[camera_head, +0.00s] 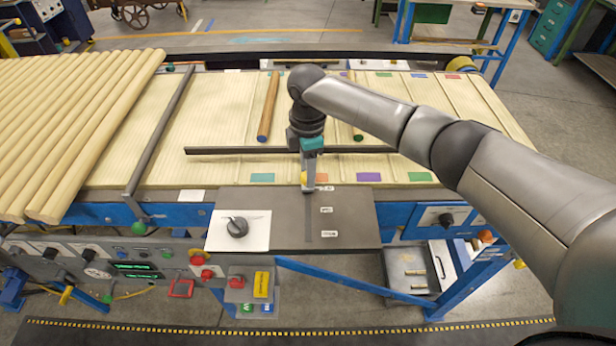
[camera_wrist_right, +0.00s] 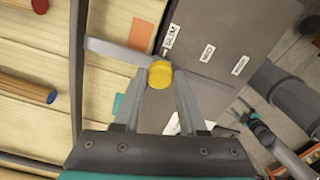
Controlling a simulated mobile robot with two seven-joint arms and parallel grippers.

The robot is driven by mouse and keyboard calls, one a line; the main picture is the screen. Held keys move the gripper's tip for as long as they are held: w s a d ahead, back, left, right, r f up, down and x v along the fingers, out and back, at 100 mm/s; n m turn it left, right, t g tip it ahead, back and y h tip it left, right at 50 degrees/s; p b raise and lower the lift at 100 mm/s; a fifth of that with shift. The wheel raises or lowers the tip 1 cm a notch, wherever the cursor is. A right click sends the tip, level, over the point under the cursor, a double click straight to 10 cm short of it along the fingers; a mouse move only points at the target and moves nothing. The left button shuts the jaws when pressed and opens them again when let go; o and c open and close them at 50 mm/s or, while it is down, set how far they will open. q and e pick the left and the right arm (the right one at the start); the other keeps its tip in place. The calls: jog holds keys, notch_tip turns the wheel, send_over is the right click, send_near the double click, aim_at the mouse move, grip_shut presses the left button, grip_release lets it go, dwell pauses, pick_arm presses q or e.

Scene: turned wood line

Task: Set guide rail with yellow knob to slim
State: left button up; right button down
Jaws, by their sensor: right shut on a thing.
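The yellow knob (camera_wrist_right: 160,74) sits between the fingertips of my right gripper (camera_wrist_right: 159,84), which is shut on it. In the head view the right gripper (camera_head: 306,183) reaches down to the yellow knob (camera_head: 304,178) at the far end of the slot in a dark plate (camera_head: 270,212). The guide rail (camera_head: 235,151) is a dark bar lying across the slatted bed, beyond the knob. Three white labels line the slot; the knob is beside the farthest one (camera_head: 325,188), which also shows in the wrist view (camera_wrist_right: 170,36). Their lettering is too small to read surely.
A second dark rail (camera_head: 160,130) with a green knob (camera_head: 138,228) stands at left, near many round wooden rods (camera_head: 70,120). Two separate rods (camera_head: 268,105) (camera_head: 356,115) lie on the bed. A black dial (camera_head: 236,227) is on a white panel left of the slot.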

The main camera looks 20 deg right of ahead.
jog(key=shift+w+r, duration=0.1)
jog(key=shift+w, duration=0.1)
jog(key=shift+c, duration=2.3)
grip_release()
jog(key=shift+w+d, duration=0.1)
notch_tip(320, 180, up, 15)
